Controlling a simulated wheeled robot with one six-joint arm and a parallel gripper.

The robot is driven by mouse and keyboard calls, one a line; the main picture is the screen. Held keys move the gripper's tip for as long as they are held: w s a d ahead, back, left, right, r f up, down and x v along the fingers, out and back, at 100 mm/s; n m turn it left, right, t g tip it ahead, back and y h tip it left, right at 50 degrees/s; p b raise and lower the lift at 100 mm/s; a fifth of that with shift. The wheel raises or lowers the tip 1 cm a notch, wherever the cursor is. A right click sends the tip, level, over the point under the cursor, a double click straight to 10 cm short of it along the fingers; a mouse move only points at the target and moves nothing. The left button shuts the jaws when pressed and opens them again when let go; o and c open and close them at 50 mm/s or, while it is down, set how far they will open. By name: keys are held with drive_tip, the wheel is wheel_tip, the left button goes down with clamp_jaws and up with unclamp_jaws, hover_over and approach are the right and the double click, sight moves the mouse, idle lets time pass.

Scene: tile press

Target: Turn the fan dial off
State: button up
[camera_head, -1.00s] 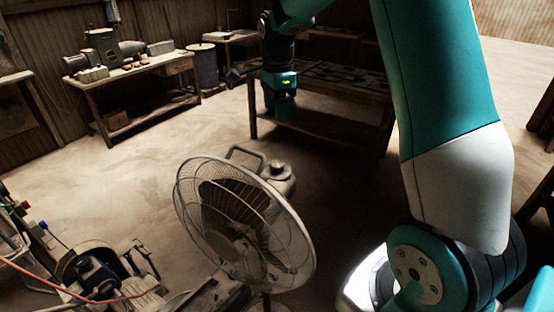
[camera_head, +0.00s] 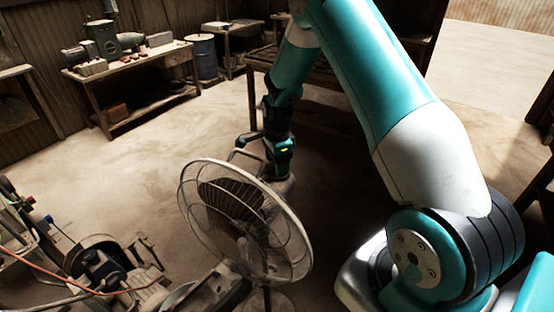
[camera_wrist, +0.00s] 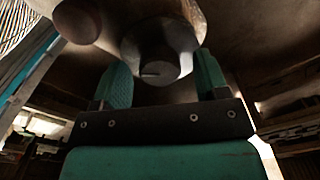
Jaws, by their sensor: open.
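The grey fan (camera_head: 218,232) stands on the floor in the head view, its round wire cage tilted upward. My gripper (camera_head: 278,172) is behind the cage at the back of the fan, partly hidden there. In the wrist view a round metal dial (camera_wrist: 158,68) with a small slot mark on its face sits on the fan's dark housing (camera_wrist: 150,25). My gripper (camera_wrist: 163,78) is open, with one green finger pad on each side of the dial. A gap shows at the left finger; whether the right finger touches the dial I cannot tell.
A rounded knob-like part (camera_wrist: 77,20) is at upper left in the wrist view. A machine (camera_head: 100,268) with an orange hose stands left of the fan. A workbench (camera_head: 140,75) and a blue drum (camera_head: 203,58) stand at the back. The floor between is clear.

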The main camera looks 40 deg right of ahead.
drive_tip(key=c, duration=0.9)
drive_tip(key=shift+c, duration=0.2)
